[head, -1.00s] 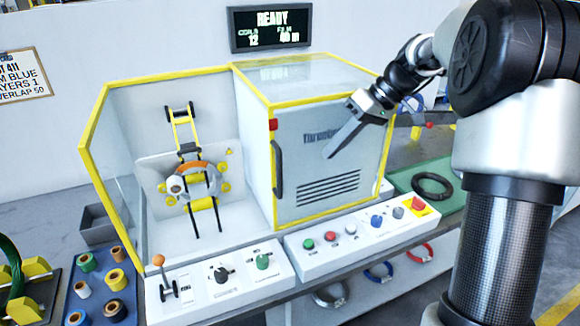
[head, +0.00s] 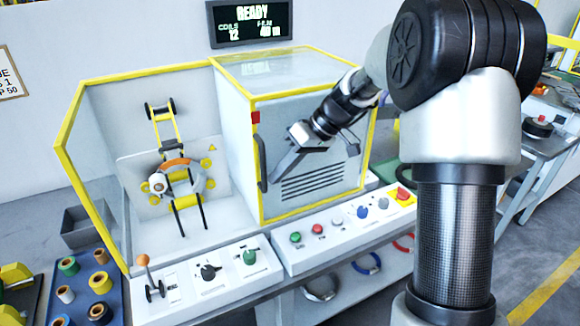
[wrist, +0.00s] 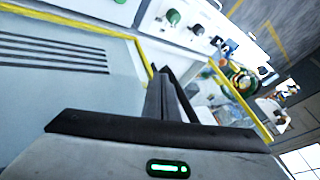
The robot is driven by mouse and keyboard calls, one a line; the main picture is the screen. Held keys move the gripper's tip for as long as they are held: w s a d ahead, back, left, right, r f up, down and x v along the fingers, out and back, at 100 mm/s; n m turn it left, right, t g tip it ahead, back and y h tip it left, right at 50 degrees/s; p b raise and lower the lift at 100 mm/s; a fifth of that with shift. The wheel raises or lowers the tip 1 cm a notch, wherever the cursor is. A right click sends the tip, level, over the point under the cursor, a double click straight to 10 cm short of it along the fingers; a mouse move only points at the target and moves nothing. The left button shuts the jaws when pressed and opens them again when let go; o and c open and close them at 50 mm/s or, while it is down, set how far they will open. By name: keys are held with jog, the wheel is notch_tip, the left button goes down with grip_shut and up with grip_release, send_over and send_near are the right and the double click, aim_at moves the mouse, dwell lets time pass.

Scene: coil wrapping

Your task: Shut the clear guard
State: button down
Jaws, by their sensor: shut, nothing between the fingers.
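The guard (head: 312,99) looks like a yellow-edged clear panel with a clear top, over the grey right half of the machine. Its dark upright handle (head: 262,163) is on its left edge. The wrapping bay (head: 215,205) to its left is open at the front. My gripper (head: 274,178) is shut and empty, in front of the panel, just right of the handle. Whether it touches the handle I cannot tell. In the wrist view, the closed fingers (wrist: 168,95) point toward the yellow frame edge; the handle is not clearly seen there.
A lever (head: 147,275) and knobs stand below the bay. A button panel (head: 340,231) runs below the guard. A blue tray of spools (head: 84,280) is at the lower left. A coil ring (head: 180,180) hangs in the bay. The display (head: 249,23) reads READY.

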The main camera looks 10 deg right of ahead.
jog(key=shift+s+a, duration=0.1)
jog(key=shift+a, duration=0.05)
jog(key=s+a+b, duration=0.1)
jog(key=s+a, duration=0.3)
jog(key=a, duration=0.7)
jog(key=s+a+b, duration=0.1)
jog(key=s+a, duration=0.3)
jog(key=a, duration=0.8)
jog(key=s+a+b, duration=0.2)
jog(key=s+a, duration=0.2)
jog(key=a, duration=0.7)
jog(key=shift+s+a+r, duration=0.15)
jog(key=shift+s+a, duration=0.1)
jog(key=shift+s, duration=0.05)
jog(key=shift+a, duration=0.1)
